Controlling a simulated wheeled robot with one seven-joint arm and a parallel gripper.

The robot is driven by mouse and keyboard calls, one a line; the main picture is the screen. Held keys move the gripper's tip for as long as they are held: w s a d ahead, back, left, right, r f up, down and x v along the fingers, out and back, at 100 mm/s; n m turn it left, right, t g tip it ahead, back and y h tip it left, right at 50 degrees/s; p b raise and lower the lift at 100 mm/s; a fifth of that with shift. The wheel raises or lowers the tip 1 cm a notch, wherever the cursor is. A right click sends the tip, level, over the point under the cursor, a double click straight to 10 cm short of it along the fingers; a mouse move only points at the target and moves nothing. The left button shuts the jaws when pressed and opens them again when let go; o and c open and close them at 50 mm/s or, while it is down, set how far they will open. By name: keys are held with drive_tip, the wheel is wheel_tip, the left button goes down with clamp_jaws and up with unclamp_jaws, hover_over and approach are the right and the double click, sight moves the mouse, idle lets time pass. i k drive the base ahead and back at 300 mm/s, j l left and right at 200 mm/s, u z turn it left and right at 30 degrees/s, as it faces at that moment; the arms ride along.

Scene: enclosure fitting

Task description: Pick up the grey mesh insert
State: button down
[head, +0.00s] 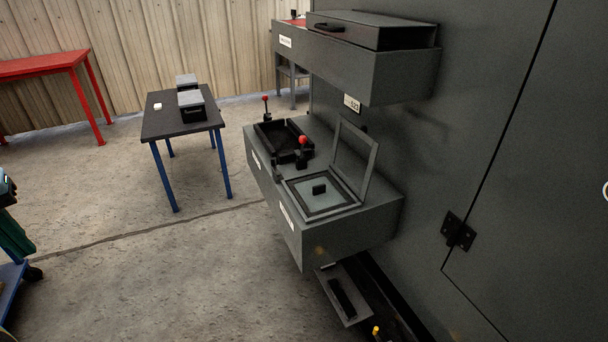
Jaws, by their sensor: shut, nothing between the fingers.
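A pale grey square panel (337,199) lies inside a dark frame on top of the grey enclosure; it may be the grey mesh insert, but mesh is too fine to make out. A small black block (319,189), like a handle, stands near its middle. A hinged frame (372,172) stands raised at the panel's right side. My gripper is not in view.
Left of the panel on the same enclosure (290,238) are a black recessed tray (262,143) and red-knobbed levers (303,140). A grey box (370,70) overhangs behind. A dark table (150,126) with boxes stands left.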

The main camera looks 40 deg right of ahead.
sight(317, 195)
drive_tip(key=z, duration=1.2)
drive_tip(key=i+j+z, duration=0.2)
drive_tip(key=i, duration=0.25)
drive_tip(key=i+j+z, duration=0.2)
drive_tip(key=i, duration=0.25)
